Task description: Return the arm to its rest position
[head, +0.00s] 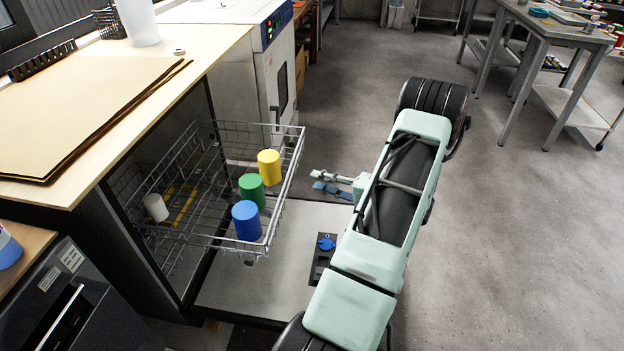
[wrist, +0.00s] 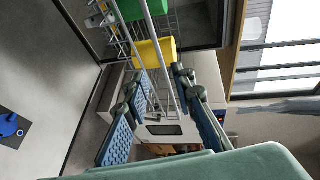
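My gripper (head: 322,180) extends left from my pale green arm, which reaches over the floor at the centre right in the head view. Its two fingers with blue pads are apart, with nothing between them; the wrist view also shows the open gripper (wrist: 162,125). It is just right of a pulled-out wire rack (head: 292,165), with a visible gap in the head view. A yellow cup (head: 269,167), a green cup (head: 252,189) and a blue cup (head: 247,221) stand in the rack. The yellow cup (wrist: 155,52) also shows in the wrist view.
A dishwasher door (head: 225,290) lies open beneath the rack. A white cup (head: 156,207) sits deeper inside. A wooden counter (head: 215,45) and a white oven (head: 230,75) stand at the left. Open floor (head: 520,240) lies to the right.

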